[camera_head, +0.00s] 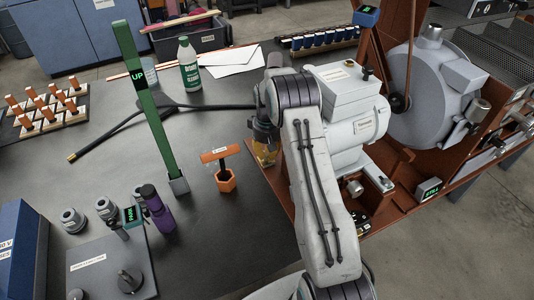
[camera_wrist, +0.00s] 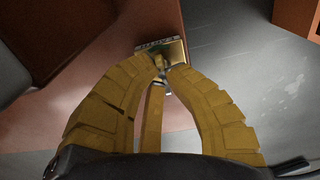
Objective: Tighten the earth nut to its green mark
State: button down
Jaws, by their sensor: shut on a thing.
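My gripper (camera_wrist: 160,66) has yellow segmented fingers, and in the wrist view their tips meet on a small metal piece at a brass-coloured plate (camera_wrist: 175,48). This piece seems to be the earth nut; the fingertips cover most of it. In the head view my gripper (camera_head: 264,154) points down at the left edge of the machine's red-brown base (camera_head: 283,190). My arm hides part of that area, and the nut cannot be made out there.
The grey machine (camera_head: 357,125) stands right of my arm. An orange T-handled tool (camera_head: 226,181) stands in an orange holder left of my gripper. A green post (camera_head: 150,110) reads UP. A small display (camera_head: 430,188) reads STILL. A black cable (camera_head: 200,107) lies on the dark table (camera_head: 110,170).

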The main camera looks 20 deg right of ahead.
jog(key=c, duration=1.3)
grip_release()
jog(key=shift+o, duration=0.2)
jog(key=shift+r, duration=0.1)
notch_tip(320, 180, up, 12)
